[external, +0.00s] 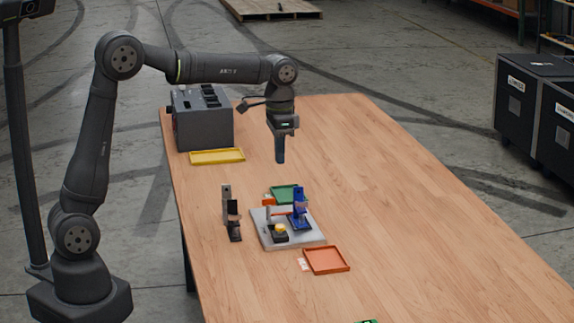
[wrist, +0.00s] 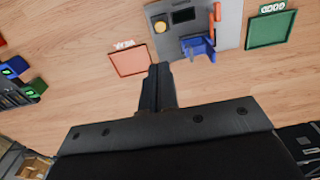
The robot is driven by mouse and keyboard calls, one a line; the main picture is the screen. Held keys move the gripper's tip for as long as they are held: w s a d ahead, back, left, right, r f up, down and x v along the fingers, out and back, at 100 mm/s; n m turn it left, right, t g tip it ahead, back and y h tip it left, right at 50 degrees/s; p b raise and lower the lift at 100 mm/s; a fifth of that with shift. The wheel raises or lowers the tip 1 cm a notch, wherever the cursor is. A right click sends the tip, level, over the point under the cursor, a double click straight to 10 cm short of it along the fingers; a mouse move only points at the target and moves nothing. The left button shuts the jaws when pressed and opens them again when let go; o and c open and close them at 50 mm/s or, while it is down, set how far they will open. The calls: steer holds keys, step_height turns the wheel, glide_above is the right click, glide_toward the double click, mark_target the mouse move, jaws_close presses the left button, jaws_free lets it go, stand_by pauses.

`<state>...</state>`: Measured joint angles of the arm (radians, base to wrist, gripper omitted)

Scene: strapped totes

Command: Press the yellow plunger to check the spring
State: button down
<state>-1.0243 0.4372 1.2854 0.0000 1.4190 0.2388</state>
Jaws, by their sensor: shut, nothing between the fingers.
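The yellow plunger (external: 280,228) sits on a small black block on a grey plate (external: 262,238) on the wooden table. Its round yellow top also shows in the wrist view (wrist: 160,25), at the left side of the plate. A blue bracket (external: 300,212) stands on the same plate, beside the plunger. My gripper (external: 280,160) is shut and empty, pointing down, well above the table and apart from the plunger. In the wrist view its closed fingers (wrist: 158,72) lie below the plate in the picture.
An orange tray (external: 326,261) lies near the plate's front right, and a green tray (external: 283,193) behind it. Dark upright pieces (external: 233,218) stand left of the plate. A yellow tray (external: 217,157) and a grey box (external: 205,128) are further back. The table's right side is clear.

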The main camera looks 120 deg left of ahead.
stand_by(0.8)
steer(key=n+t+h, duration=0.2)
steer(key=n+t, duration=0.3)
steer(key=n, duration=0.3)
glide_above(280, 227)
step_height(280, 227, down, 6)
steer(key=n+t, duration=0.1)
steer(key=n, duration=0.1)
steer(key=s+n+t, duration=0.1)
steer(key=n, duration=0.2)
steer(key=a+f+n+t, duration=0.1)
steer(key=n+t, duration=0.1)
steer(key=n, duration=0.1)
steer(key=shift+s+y, duration=0.3)
steer(key=shift+f, duration=0.2)
steer(key=shift+f, duration=4.25)
steer(key=shift+f, duration=0.1)
steer(key=shift+f, duration=0.35)
